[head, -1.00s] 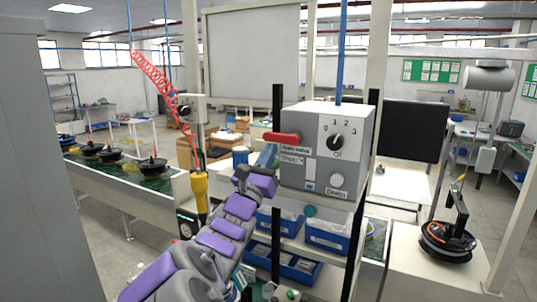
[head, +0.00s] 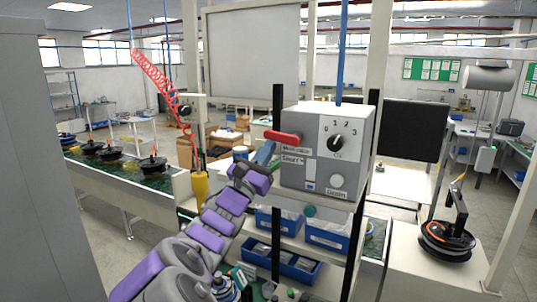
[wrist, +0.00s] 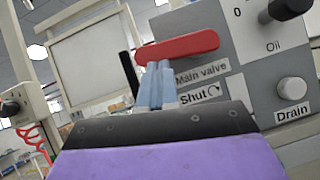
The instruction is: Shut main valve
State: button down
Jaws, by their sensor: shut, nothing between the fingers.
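The main valve is a red lever (head: 283,137) on the upper left of the grey control box (head: 303,193). In the wrist view the red lever (wrist: 178,49) lies nearly level, above the labels "Main valve" (wrist: 201,74) and "Shut" (wrist: 199,96) with a curved arrow. My gripper (head: 268,150) is at the box's left side, just below the lever. In the wrist view my gripper's blue fingers (wrist: 156,75) are together and empty, with tips just under the lever's left part. I cannot tell whether they touch it.
A black Oil knob (head: 335,142) and a round Drain knob (head: 337,180) are on the same box. A post stands at the box's right. Blue bins (head: 327,236) are on the shelf below. A yellow tool (head: 200,187) hangs at the left.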

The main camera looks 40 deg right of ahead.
notch_tip(320, 180, up, 8)
jog(key=s+m+g+y+p, duration=0.2)
jog(key=m+g+y, duration=0.4)
jog(key=m, duration=1.5)
jog(key=g+p, duration=0.1)
jog(key=g, duration=0.3)
jog(key=shift+d+f, duration=0.2)
jog(key=shift+d, duration=0.2)
